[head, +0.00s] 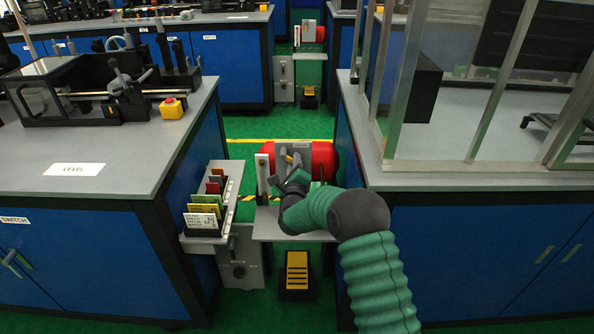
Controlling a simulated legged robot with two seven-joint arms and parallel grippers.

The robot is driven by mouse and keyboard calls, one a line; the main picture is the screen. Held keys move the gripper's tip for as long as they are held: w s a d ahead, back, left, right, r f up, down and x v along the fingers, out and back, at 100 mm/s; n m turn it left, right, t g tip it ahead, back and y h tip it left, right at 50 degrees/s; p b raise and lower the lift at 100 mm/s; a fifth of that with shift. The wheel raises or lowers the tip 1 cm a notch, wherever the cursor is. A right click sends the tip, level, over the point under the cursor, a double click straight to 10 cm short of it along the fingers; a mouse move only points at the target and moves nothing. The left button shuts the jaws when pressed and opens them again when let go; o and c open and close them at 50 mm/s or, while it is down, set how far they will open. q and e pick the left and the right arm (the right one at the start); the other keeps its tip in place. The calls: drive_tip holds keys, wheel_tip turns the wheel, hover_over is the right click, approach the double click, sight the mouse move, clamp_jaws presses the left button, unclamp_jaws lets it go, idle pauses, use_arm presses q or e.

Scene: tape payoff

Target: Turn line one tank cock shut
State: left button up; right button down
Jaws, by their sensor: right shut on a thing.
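A red tank (323,156) lies on its side behind a small grey shelf between two blue benches. A grey plate in front of it carries the line one tank cock, whose small yellowish part (289,158) shows just above my gripper. My right gripper (291,172) reaches in from the lower right and is shut on the cock. Its dark wrist and fingers hide most of the cock, so its exact angle cannot be told. My left gripper is not in view.
A rack of coloured cards (206,212) hangs left of the shelf (268,228). A yellow-and-black pedal (297,272) stands on the floor below. A upright white gauge plate (262,172) stands close left of my gripper. A metal-framed enclosure (402,90) rises on the right bench.

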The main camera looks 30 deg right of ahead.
sight(283, 162)
drive_tip(key=f+m+b, duration=0.1)
drive_tip(key=m+b, duration=0.1)
drive_tip(key=a+f+m+b, duration=0.1)
drive_tip(key=m+b, duration=0.2)
drive_tip(key=w+a+f+m+b, duration=0.1)
drive_tip(key=m+b, duration=0.2)
drive_tip(key=shift+a+f, duration=0.1)
drive_tip(key=shift+w+a+m+b, duration=0.25)
drive_tip(key=shift+a+m+b, duration=0.05)
drive_tip(key=shift+m+b, duration=0.75)
drive_tip(key=shift+w+a+m+b, duration=0.1)
drive_tip(key=shift+a+m+b, duration=0.1)
drive_tip(key=shift+m+b, duration=0.35)
drive_tip(key=shift+r, duration=0.2)
drive_tip(key=c, duration=1.4)
unclamp_jaws()
drive_tip(key=shift+w, duration=0.1)
drive_tip(key=shift+r, duration=0.25)
